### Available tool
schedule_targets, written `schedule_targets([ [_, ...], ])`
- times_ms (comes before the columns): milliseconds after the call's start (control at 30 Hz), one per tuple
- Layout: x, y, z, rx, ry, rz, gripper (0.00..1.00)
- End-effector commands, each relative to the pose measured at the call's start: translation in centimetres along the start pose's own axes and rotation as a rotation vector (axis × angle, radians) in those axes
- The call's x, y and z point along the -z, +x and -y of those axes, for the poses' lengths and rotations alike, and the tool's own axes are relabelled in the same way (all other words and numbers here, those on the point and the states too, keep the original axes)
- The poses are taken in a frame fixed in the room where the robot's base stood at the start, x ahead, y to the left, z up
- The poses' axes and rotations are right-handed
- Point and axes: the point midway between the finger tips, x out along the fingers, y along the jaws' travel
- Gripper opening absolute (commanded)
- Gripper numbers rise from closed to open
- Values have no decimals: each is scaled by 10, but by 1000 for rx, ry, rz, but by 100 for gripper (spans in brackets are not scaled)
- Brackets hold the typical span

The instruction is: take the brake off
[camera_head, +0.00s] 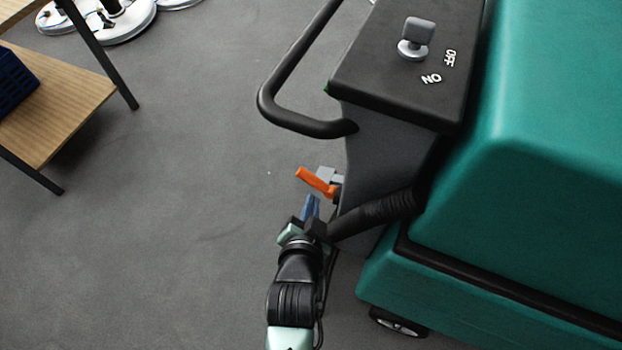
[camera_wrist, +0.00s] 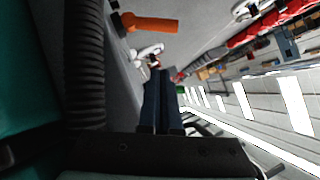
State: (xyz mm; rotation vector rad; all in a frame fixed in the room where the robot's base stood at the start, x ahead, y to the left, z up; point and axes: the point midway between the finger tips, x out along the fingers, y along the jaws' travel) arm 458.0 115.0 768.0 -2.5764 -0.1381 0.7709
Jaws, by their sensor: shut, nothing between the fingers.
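The scrubber (camera_head: 560,130) is a teal machine with a dark grey control column. The lever also shows near the top of the wrist view (camera_wrist: 150,24). My gripper (camera_head: 312,203) is just below the lever in the head view, its blue fingers together and empty. In the wrist view the dark fingers (camera_wrist: 161,82) are side by side, apart from the lever in the picture. I cannot tell the depth between them.
A ribbed black hose (camera_head: 385,209) runs close to the right of my gripper and along the left of the wrist view. A black handle bar (camera_head: 290,75) juts out above. A knob (camera_head: 415,40) sits on the panel. Floor at left is clear up to a wooden shelf (camera_head: 70,105).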

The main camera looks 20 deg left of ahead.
Motion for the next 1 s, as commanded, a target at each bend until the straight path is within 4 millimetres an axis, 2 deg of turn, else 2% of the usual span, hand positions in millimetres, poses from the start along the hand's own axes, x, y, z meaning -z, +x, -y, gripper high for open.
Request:
schedule_targets([
  [167,0,23,0,1,0,-1,0],
  [567,0,98,0,2,1,-1,0],
  [600,-5,104,0,1,0,1,0],
  [800,-24,120,0,0,-1,0,0],
  [1000,-28,125,0,1,0,-1,0],
])
